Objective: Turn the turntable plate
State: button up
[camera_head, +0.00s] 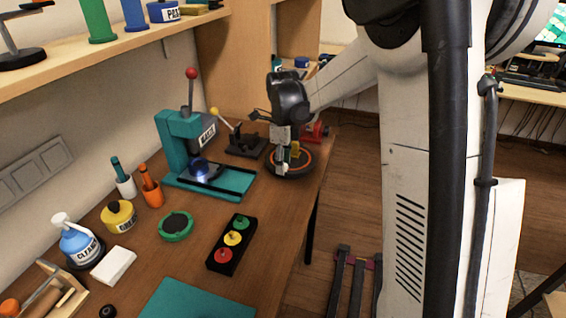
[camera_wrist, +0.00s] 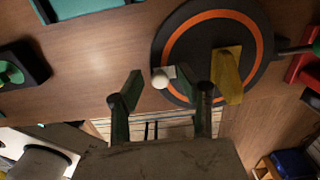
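The turntable plate is a black disc with an orange ring (camera_head: 301,169), near the right edge of the table in the head view. In the wrist view the plate (camera_wrist: 258,40) fills the upper right. A yellow block (camera_wrist: 227,74) stands on it, and a small pale round knob (camera_wrist: 160,79) shows at its near left edge. My gripper (camera_wrist: 168,80) is open, its two fingers apart. The knob appears between the fingers in the picture; I see no clear contact. In the head view my gripper (camera_head: 280,160) is over the plate and hides part of it.
A teal press (camera_head: 180,140) marked MAGIC and a black lever device (camera_head: 245,145) stand left of the plate. A red clamp-like part (camera_head: 317,131) is behind it. A black box with coloured buttons (camera_head: 232,240) lies nearer. The table edge is close on the right.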

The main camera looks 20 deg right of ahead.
jog(key=shift+r, duration=0.1)
notch_tip(320, 180, up, 12)
dwell(0.6)
notch_tip(320, 180, down, 12)
jog(key=shift+f, duration=0.1)
dwell(0.8)
